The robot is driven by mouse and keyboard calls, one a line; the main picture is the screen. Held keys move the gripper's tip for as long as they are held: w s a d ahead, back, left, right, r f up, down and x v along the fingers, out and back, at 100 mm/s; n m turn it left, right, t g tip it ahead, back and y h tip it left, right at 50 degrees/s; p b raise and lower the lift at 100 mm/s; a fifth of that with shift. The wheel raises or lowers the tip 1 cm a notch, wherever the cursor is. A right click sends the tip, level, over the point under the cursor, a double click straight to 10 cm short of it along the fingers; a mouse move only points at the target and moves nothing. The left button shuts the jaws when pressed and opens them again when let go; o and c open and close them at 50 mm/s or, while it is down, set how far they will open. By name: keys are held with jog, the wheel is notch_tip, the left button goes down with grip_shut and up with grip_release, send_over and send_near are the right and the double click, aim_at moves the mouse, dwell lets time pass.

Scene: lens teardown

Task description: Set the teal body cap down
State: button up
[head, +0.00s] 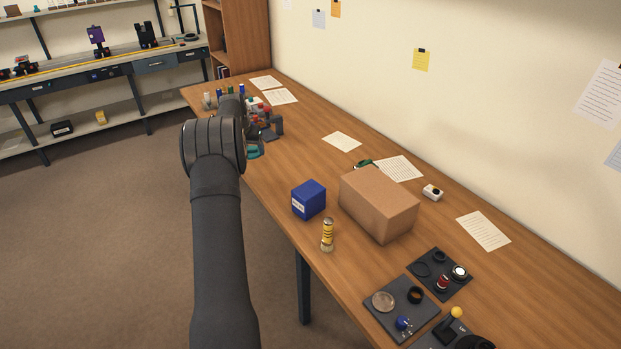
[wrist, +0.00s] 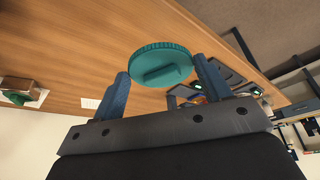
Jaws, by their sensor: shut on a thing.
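The teal body cap (wrist: 161,62) is a round ribbed disc with a raised bar across its face. In the wrist view it sits between the two fingers of my gripper (wrist: 162,68), which is shut on it. In the head view a small part of the teal cap (head: 254,151) shows beside my arm, near the left edge of the wooden table (head: 270,185). My arm hides much of the gripper there. I cannot tell whether the cap touches the table.
Several small bottles and parts (head: 228,90) stand at the table's far end. A blue box (head: 308,199), a cardboard box (head: 379,203) and a yellow-striped cylinder (head: 327,235) stand nearer. Dark trays (head: 418,322) with lens parts lie at the front right. Papers lie along the wall.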

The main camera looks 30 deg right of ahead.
jog(key=s+d+m+g+h, duration=0.1)
jog(key=s+d+m, duration=0.1)
jog(key=s+d, duration=0.45)
jog(key=s+d+m, duration=0.2)
jog(key=s+d, duration=0.2)
jog(key=d, duration=0.6)
send_over(311, 177)
jog(key=a, duration=0.1)
jog(key=f, duration=0.4)
jog(key=s+f, duration=0.1)
jog(key=f, duration=0.1)
jog(key=shift+a+f, duration=0.15)
jog(key=shift+a, duration=0.05)
jog(key=shift+f, duration=2)
jog(key=o, duration=0.5)
jog(key=shift+f, duration=0.15)
jog(key=o, duration=0.4)
jog(key=shift+o, duration=0.2)
jog(key=v, duration=1.2)
jog(key=shift+w, duration=0.1)
